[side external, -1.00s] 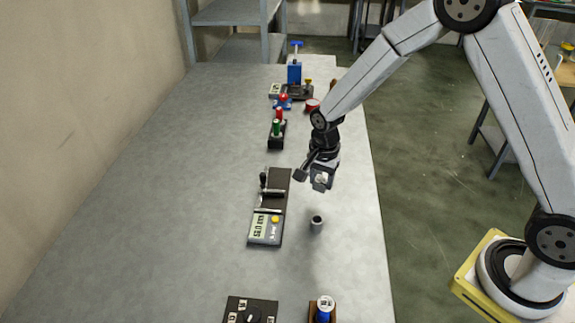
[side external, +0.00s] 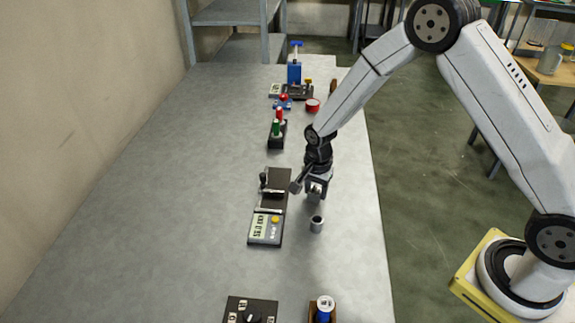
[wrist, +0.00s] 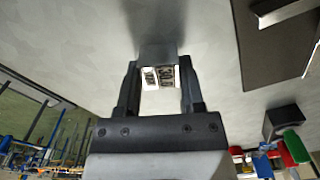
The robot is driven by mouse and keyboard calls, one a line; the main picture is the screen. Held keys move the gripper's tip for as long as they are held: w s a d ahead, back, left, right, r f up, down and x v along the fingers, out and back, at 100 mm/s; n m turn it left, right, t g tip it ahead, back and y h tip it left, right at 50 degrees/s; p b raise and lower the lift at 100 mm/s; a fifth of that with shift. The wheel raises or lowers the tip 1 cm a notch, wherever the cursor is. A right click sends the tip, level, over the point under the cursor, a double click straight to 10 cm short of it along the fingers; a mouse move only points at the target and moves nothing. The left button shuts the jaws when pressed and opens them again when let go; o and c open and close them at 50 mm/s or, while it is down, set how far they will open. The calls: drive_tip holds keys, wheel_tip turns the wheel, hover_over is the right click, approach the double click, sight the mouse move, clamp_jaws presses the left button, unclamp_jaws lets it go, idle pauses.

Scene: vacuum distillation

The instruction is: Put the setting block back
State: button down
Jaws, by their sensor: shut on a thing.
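My gripper (wrist: 160,92) is shut on the setting block (wrist: 163,76), a small block with white faces and dark figures. In the wrist view it sits between the two fingertips, with a grey part (wrist: 157,55) at its far end. In the side view my gripper (side external: 316,193) holds the block above the right part of the bench, pointing down. Its fingers partly hide the block there. A small grey cylinder with a dark open top (side external: 316,225) stands on the bench just in front of my gripper, in the lower part of the picture.
A dark measuring fixture with a display (side external: 266,229) lies left of my gripper. A black stand with green and red pieces (side external: 277,134) and a blue device (side external: 294,70) are farther back. A black labelled panel (side external: 251,311) and a blue-and-white spool-like item (side external: 325,309) are nearest the camera.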

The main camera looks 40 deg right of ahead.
sight(316, 190)
drive_tip(key=shift+f, duration=0.1)
drive_tip(key=shift+c, duration=1)
unclamp_jaws()
wheel_tip(316, 190, up, 12)
idle(0.6)
drive_tip(key=s+d+r+n+t, duration=0.2)
drive_tip(key=s+n, duration=1.1)
drive_tip(key=s, duration=0.3)
drive_tip(key=shift+s+d+n+t, duration=0.15)
drive_tip(key=shift+s+n+t, duration=0.1)
drive_tip(key=shift+n+t, duration=0.05)
